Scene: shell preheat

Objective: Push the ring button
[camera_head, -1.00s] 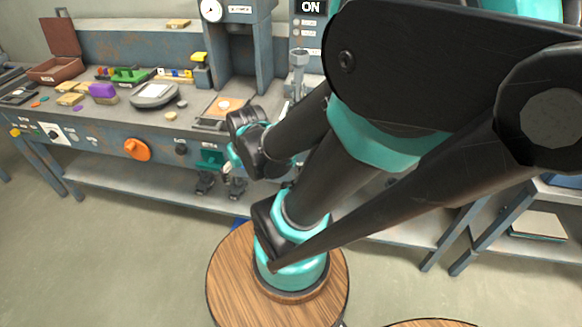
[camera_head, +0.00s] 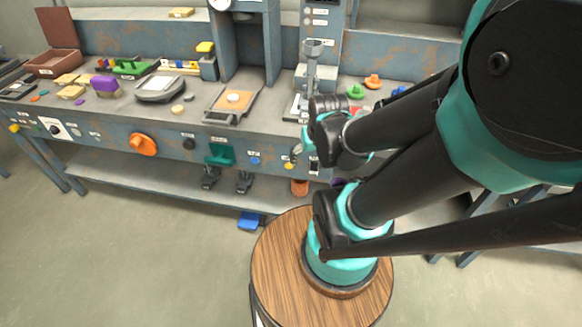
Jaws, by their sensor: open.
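A row of controls runs along the front panel of the grey workbench (camera_head: 100,132). Near my gripper are a small blue button (camera_head: 255,160) and a small yellow button (camera_head: 289,164); a black round knob (camera_head: 188,143) is farther left. At this size I cannot tell which control is the ring button. My gripper (camera_head: 299,148) is in front of the panel, just above and right of the yellow button. It is open; my wrist hides much of it, and I cannot tell whether it touches anything.
An orange knob (camera_head: 143,144) and a green handle (camera_head: 219,153) stick out of the panel on the left. A metal press stand (camera_head: 312,75) rises from the benchtop behind my wrist. A blue pedal (camera_head: 248,220) is on the floor. Open floor lies at the front left.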

